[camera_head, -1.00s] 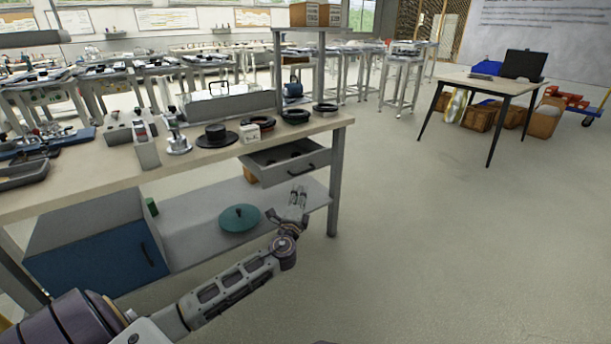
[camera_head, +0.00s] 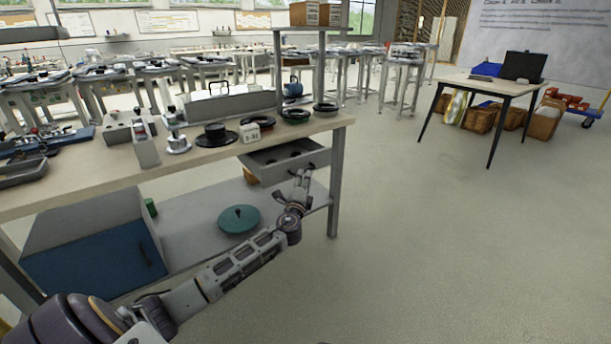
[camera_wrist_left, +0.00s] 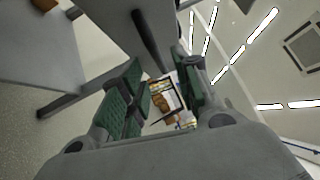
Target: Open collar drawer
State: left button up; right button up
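The grey collar drawer (camera_head: 322,158) under the right end of the workbench stands pulled out, with dark round pieces (camera_head: 295,154) inside. My left gripper (camera_head: 302,174) is at the drawer's front, over its handle in the head view. In the left wrist view the dark bar handle (camera_wrist_left: 149,42) on the grey drawer front (camera_wrist_left: 105,18) runs down toward the gap between the green-padded fingers (camera_wrist_left: 158,85). The fingers are apart, and I cannot tell whether they touch the handle. My right gripper is not in view.
The workbench top (camera_head: 95,185) holds a black hat-shaped part (camera_head: 215,134), rings (camera_head: 295,116) and fixtures. A teal lidded disc (camera_head: 239,219) lies on the lower shelf beside a blue-fronted cabinet (camera_head: 95,260). A bench leg (camera_head: 335,190) stands right of the drawer.

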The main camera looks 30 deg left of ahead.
pick_arm(q)
jog(key=shift+b+x, duration=0.45)
jog(key=shift+x, duration=1.65)
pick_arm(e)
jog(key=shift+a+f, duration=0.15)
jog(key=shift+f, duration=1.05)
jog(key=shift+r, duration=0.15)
pick_arm(q)
grip_shut()
